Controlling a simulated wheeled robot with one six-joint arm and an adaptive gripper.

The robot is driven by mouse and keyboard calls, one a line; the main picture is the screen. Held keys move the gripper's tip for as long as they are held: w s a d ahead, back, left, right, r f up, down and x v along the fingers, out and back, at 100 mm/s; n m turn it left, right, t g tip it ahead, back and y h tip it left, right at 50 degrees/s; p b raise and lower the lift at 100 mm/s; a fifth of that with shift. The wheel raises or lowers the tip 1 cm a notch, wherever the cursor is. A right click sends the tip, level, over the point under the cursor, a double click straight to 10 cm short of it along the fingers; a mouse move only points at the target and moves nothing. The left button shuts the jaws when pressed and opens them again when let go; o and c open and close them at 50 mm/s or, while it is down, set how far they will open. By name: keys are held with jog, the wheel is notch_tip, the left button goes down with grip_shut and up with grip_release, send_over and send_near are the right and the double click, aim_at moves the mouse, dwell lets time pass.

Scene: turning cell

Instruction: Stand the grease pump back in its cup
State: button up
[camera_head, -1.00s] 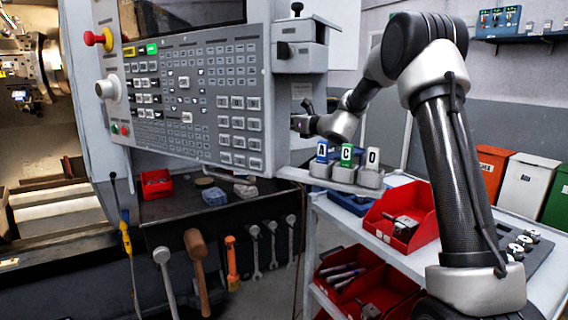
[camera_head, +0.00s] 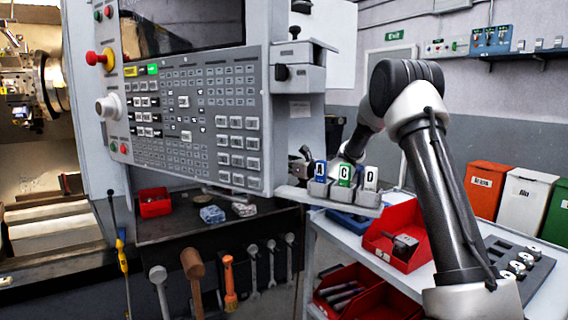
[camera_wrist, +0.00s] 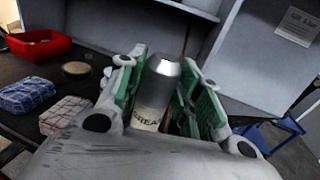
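The grease pump (camera_wrist: 150,95) is a silver cylinder with a pale lettered label, seen in the wrist view. It stands between the green-padded fingers of my gripper (camera_wrist: 160,92), which look closed on its sides. It appears slightly tilted in the picture; its lower end is hidden by the gripper body. I cannot make out an empty cup.
The control panel (camera_head: 190,120) stands left of the holder. A bench (camera_head: 180,225) bears a red tray (camera_head: 155,202) and folded cloths (camera_head: 212,214). The cloths also show in the wrist view (camera_wrist: 27,95). A trolley with a red bin (camera_head: 395,235) stands at right.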

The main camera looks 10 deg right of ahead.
jog(key=shift+o, duration=1.4)
jog(key=shift+r, duration=0.15)
jog(key=v, duration=1.2)
